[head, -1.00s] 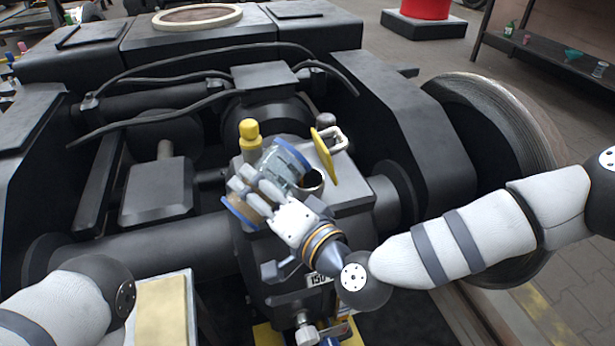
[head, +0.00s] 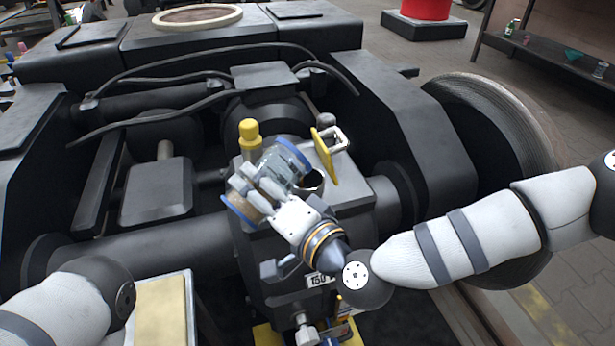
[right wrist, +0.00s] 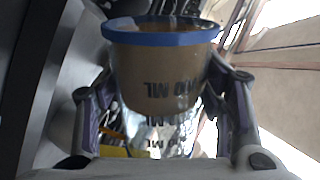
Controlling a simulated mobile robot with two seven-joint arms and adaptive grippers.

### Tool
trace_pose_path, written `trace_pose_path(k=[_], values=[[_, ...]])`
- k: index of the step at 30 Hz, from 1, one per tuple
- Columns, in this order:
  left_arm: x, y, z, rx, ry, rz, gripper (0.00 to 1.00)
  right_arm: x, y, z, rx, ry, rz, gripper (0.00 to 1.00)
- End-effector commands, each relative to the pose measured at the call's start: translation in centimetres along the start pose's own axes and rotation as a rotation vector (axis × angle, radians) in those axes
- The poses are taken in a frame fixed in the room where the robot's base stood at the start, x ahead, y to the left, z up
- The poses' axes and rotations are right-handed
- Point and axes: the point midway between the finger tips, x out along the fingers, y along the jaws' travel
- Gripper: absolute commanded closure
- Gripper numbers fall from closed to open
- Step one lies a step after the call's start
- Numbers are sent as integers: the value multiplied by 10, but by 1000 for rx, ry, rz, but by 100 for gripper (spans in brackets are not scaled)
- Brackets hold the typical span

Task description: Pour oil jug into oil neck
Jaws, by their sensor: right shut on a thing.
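The oil jug (head: 285,160) is a clear cylinder with blue ends, lying tilted over the gearbox block in the head view. Brownish liquid shows towards its lower-left end. My right gripper (head: 258,192) is shut around the jug's middle. In the right wrist view, the jug (right wrist: 160,75) sits between the two fingers, with a blue rim, brown contents and inverted "ML" lettering. The oil neck (head: 314,181) is a round open pipe just right of the jug, partly hidden by it. Whether they touch is unclear. My left gripper is outside the picture.
A yellow flap (head: 325,157) with a metal loop stands upright beside the neck. A yellow-capped post (head: 250,135) rises behind the jug. Black hoses (head: 150,115) cross behind, and a large wheel (head: 500,130) stands to the right.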

Motion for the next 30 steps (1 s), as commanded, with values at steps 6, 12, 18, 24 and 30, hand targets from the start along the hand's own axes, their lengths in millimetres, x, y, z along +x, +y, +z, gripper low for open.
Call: trace_pose_path(k=[6, 12, 18, 24, 30], values=[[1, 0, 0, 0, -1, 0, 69, 0, -1, -1, 11, -1, -1, 70], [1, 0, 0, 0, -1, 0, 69, 0, -1, -1, 22, -2, -1, 70], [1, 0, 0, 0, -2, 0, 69, 0, -1, -1, 32, -4, -1, 70], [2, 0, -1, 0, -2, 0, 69, 0, -2, -1, 42, -6, -1, 70], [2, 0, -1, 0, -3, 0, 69, 0, -2, -1, 53, -7, -1, 70]])
